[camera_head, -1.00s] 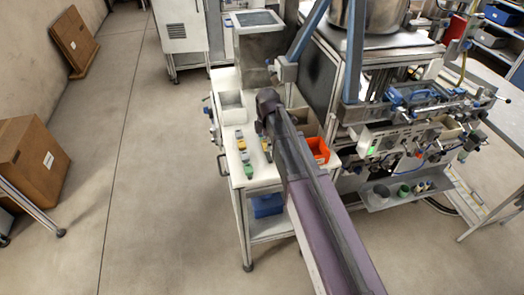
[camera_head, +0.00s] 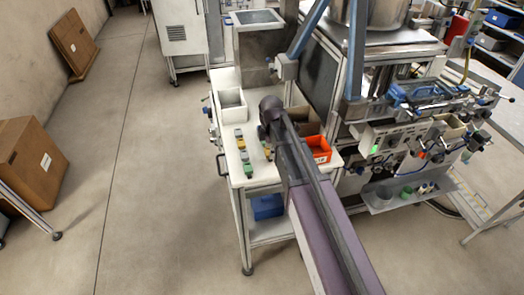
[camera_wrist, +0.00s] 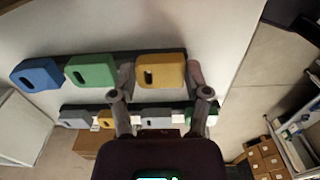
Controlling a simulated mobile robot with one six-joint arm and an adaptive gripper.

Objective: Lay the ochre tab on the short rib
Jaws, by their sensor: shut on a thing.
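The ochre tab (camera_wrist: 160,70) is between the fingertips of my gripper (camera_wrist: 160,78) in the wrist view, and the gripper is shut on it. It lines up with a blue tab (camera_wrist: 37,75) and a green tab (camera_wrist: 90,71) along the upper dark rib (camera_wrist: 120,55), which looks the shorter of two. I cannot tell whether the ochre tab rests on that rib or hovers just over it. In the head view my arm hides the gripper and much of this spot.
A second row of grey, ochre and green tabs (camera_wrist: 155,119) runs below in the wrist view, partly behind my fingers. On the white cart top (camera_head: 232,172) stand a white bin (camera_head: 231,110) and an orange bin (camera_head: 319,148). Machinery borders the cart on the right.

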